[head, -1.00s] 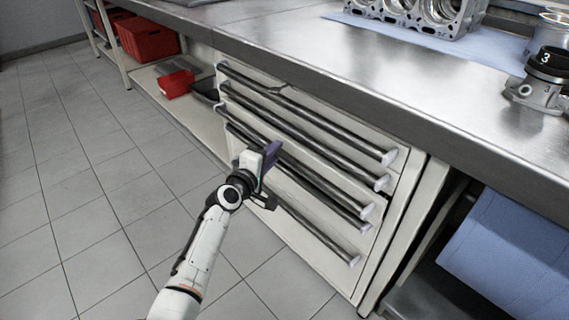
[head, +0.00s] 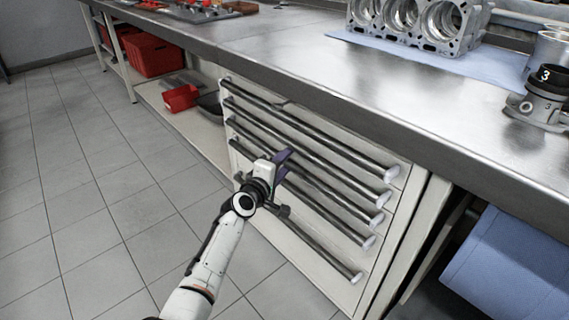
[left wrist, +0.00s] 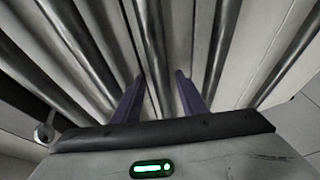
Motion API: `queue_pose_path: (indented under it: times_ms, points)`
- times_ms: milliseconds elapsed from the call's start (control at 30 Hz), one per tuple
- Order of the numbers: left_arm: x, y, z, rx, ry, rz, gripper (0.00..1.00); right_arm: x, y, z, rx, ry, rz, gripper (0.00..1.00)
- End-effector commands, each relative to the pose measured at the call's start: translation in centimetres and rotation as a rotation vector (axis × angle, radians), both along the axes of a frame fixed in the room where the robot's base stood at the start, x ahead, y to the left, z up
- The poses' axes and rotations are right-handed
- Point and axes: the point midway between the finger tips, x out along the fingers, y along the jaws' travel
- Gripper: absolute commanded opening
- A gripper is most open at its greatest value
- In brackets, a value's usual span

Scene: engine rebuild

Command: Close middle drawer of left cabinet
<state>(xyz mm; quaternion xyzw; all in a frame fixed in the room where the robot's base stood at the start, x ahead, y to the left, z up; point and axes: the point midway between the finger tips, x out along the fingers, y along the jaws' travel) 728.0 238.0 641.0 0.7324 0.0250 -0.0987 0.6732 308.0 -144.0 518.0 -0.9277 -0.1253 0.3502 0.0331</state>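The cabinet (head: 335,242) under the workbench has a pale front with several drawers stacked, each with a long dark bar handle with white ends. The middle drawer's handle (head: 345,200) looks in line with its neighbours, and no clear gap shows at that drawer. My left gripper (head: 281,164) is at the cabinet front around the middle handles and hides part of them. In the left wrist view its two purple fingers (left wrist: 160,80) are apart, with dark bars in front and between them. I cannot tell whether they touch the drawer. My right gripper is out of view.
The steel workbench top (head: 300,60) overhangs the cabinet. An engine block (head: 420,22) and a piston-like part (head: 540,95) stand on it. Red bins (head: 150,54) sit on shelving at left. A blue box-like object (head: 505,262) is at right. The tiled floor (head: 90,220) is clear.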

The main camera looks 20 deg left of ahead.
Motion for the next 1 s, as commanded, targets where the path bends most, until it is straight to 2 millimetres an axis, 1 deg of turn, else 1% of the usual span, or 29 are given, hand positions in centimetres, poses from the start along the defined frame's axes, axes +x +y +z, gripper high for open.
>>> queue_pose_path:
  times_ms: [167,267,367,600,700,833,1000]
  points:
    - [-0.4,0.1,0.0,0.000,0.002,0.001,0.39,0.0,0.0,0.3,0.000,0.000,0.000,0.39]
    - [-1.4,0.2,0.3,0.000,0.003,0.000,0.39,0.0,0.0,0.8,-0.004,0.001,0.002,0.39]
    - [-3.1,0.4,0.8,0.001,0.003,0.001,0.39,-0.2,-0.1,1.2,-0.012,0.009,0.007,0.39]
    - [-7.5,0.7,1.5,0.001,0.002,0.000,0.39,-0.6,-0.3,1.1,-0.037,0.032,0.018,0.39]
    - [-8.9,0.9,1.7,0.001,0.001,0.000,0.39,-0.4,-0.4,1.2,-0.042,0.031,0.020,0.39]
    - [-9.8,0.9,1.9,0.000,0.000,0.000,0.39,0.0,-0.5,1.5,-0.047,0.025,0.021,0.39]
    - [-10.1,0.9,1.9,0.000,0.000,-0.001,0.39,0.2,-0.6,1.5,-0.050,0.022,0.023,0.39]
